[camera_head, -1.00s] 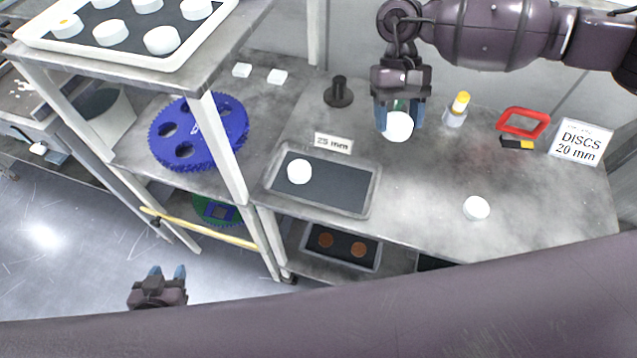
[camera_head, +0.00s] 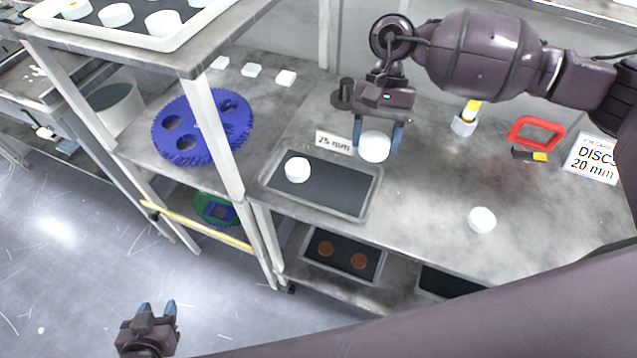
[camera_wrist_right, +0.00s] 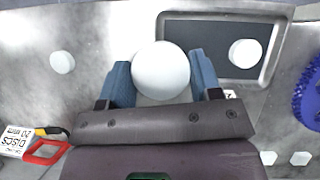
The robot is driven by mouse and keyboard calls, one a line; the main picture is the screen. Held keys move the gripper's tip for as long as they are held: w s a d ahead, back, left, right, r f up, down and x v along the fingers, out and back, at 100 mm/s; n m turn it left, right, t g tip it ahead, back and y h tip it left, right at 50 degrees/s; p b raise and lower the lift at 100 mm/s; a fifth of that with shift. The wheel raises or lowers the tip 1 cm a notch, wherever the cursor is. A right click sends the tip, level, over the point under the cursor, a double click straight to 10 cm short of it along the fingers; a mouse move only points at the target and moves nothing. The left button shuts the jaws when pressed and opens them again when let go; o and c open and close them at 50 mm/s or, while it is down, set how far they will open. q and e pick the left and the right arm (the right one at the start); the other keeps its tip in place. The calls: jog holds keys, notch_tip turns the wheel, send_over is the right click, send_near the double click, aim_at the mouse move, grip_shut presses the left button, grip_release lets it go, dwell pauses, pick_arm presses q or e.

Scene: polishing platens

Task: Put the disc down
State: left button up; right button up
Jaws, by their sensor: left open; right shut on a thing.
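My right gripper (camera_head: 377,140) is shut on a white disc (camera_head: 374,147), held above the bench just behind the right part of a grey tray with a dark mat (camera_head: 335,204). In the right wrist view the disc (camera_wrist_right: 161,70) sits between the two blue fingers, beside the tray (camera_wrist_right: 211,83). Another white disc (camera_head: 297,169) lies in the tray's left part. A third white disc (camera_head: 482,220) lies on the bare bench to the right. My left gripper (camera_head: 157,308) is open and empty, low over the floor at the lower left.
A "25 mm" label (camera_head: 333,142) stands behind the tray. A blue toothed carrier (camera_head: 202,126) and a shelf post (camera_head: 215,140) stand left of the tray.

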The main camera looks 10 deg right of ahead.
jog(key=shift+a+m+t+y+b, duration=0.2)
jog(key=shift+m+t+y+b, duration=0.3)
jog(key=shift+m, duration=0.6)
jog(key=m, duration=0.2)
jog(key=m+y, duration=0.1)
jog(key=shift+w+a+r+t, duration=0.25)
jog(key=shift+a+r+t, duration=0.05)
jog(key=shift+a, duration=0.1)
jog(key=m, duration=0.1)
jog(key=m+t, duration=0.1)
jog(key=r+m+y+b, duration=0.1)
jog(key=shift+w+a, duration=0.2)
jog(key=shift+a, duration=0.05)
jog(key=r+m+t, duration=0.2)
jog(key=m+t, duration=0.1)
jog(key=m, duration=0.2)
jog(key=m+t+b, duration=0.2)
jog(key=m, duration=0.3)
send_over(338, 188)
jog(key=d, duration=0.2)
jog(key=f, duration=1.1)
jog(key=shift+s+a+f, duration=0.15)
jog(key=shift+s+f, duration=0.2)
jog(key=shift+f, duration=0.65)
notch_tip(338, 188, down, 5)
jog(key=shift+r+b, duration=0.1)
jog(key=shift+b, duration=0.5)
jog(key=shift+f, duration=0.3)
